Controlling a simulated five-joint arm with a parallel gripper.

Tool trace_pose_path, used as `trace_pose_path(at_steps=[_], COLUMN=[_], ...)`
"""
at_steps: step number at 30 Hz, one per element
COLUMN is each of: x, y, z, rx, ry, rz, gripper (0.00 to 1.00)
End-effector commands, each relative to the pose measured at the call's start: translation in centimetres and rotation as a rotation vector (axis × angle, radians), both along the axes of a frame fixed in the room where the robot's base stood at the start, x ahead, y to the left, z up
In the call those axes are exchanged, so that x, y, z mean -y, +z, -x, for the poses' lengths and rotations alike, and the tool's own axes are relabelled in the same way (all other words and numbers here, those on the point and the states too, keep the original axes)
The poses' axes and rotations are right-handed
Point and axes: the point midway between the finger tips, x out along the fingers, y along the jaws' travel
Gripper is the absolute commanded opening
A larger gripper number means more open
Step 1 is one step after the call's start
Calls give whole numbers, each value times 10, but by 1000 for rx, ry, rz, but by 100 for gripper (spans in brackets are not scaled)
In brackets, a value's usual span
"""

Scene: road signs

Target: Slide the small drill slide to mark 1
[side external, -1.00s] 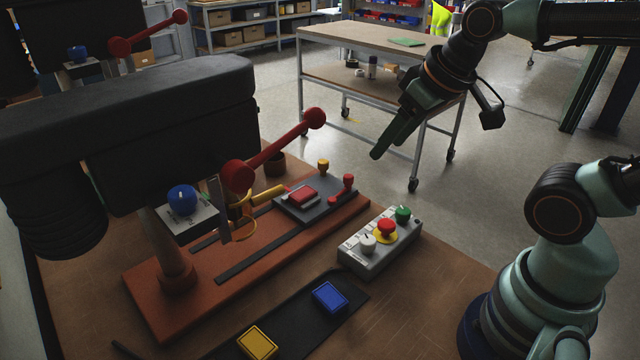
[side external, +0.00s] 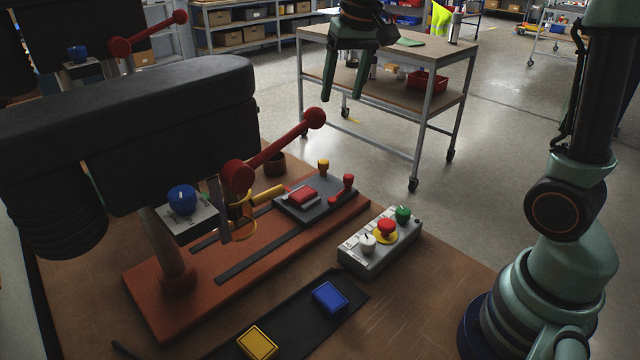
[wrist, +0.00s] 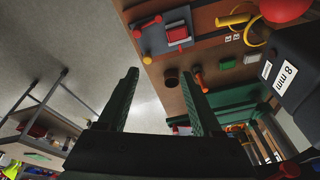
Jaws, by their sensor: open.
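A dark grey slide plate (side external: 315,204) sits at the right end of the orange-red base (side external: 180,308) of the near drill press. A red block (side external: 302,194) lies on the plate. A yellow knob (side external: 323,166) and a red lever (side external: 343,187) stand at its right side. The plate also shows in the wrist view (wrist: 150,40), at the top.
The black drill head with a red-balled handle (side external: 276,153) overhangs the base's left part. A grey button box (side external: 380,245) stands at the right. A black tray (side external: 285,325) holds a blue and a yellow block.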

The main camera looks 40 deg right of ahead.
Motion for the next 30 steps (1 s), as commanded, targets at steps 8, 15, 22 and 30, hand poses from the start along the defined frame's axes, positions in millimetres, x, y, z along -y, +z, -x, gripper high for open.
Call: trace_pose_path(at_steps=[8, 15, 22, 30], x=[29, 52, 62, 63], y=[-38, -83, -106, -131], z=[-66, -102, -112, -112], rx=[-117, -200, -236, -241], ry=[-183, -323, -387, -391], rz=[-39, -62, -70, -70], gripper=[67, 67, 67, 67])
